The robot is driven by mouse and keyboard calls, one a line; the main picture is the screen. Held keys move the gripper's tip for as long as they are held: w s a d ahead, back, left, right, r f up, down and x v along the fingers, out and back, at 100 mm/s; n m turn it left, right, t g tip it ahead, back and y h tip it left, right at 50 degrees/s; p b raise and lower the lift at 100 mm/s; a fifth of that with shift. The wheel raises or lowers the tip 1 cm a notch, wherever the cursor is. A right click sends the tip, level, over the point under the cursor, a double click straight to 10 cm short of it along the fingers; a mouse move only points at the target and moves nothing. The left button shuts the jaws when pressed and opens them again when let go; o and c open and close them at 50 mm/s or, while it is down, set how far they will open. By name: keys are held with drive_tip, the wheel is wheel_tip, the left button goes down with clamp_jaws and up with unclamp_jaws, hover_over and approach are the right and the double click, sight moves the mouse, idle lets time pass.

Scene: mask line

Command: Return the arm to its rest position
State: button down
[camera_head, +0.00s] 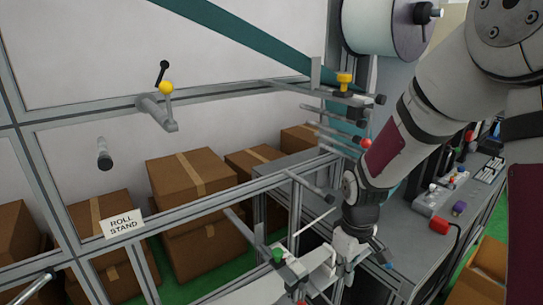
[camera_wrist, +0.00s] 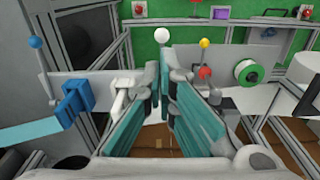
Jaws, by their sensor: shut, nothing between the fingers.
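My arm (camera_head: 425,120) comes in from the upper right of the head view and reaches down to the machine frame. My gripper (camera_head: 343,262) is low in that view, near the rail, with its fingers partly lost among pale fittings. In the wrist view my gripper (camera_wrist: 158,85) points forward, its two teal-padded fingers converging at the tips. It is shut, and nothing shows between the fingers. A white ball knob (camera_wrist: 160,34) shows just beyond the fingertips. Whether the fingers touch any fitting cannot be told.
Close around the fingers are a blue clamp (camera_wrist: 74,100) at left, red (camera_wrist: 205,73) and yellow (camera_wrist: 204,43) knobs, and a green-cored spool (camera_wrist: 247,72) at right. The head view shows metal rails, cardboard boxes (camera_head: 190,176), a large white roll (camera_head: 383,25) and a grey bench (camera_head: 410,225).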

drive_tip(key=s+r+m+t, duration=0.1)
drive_tip(key=s+r+m, duration=0.15)
drive_tip(key=r, duration=0.55)
drive_tip(key=s+r+m+t, duration=0.15)
drive_tip(key=s+r, duration=0.25)
drive_tip(key=r, duration=0.4)
drive_tip(key=s+r+m+t, duration=0.2)
drive_tip(key=s+r, duration=0.5)
drive_tip(key=s, duration=0.4)
drive_tip(key=shift+s+r+t, duration=0.25)
drive_tip(key=shift+s+t, duration=0.1)
drive_tip(key=shift+t, duration=0.1)
drive_tip(key=shift+a, duration=0.15)
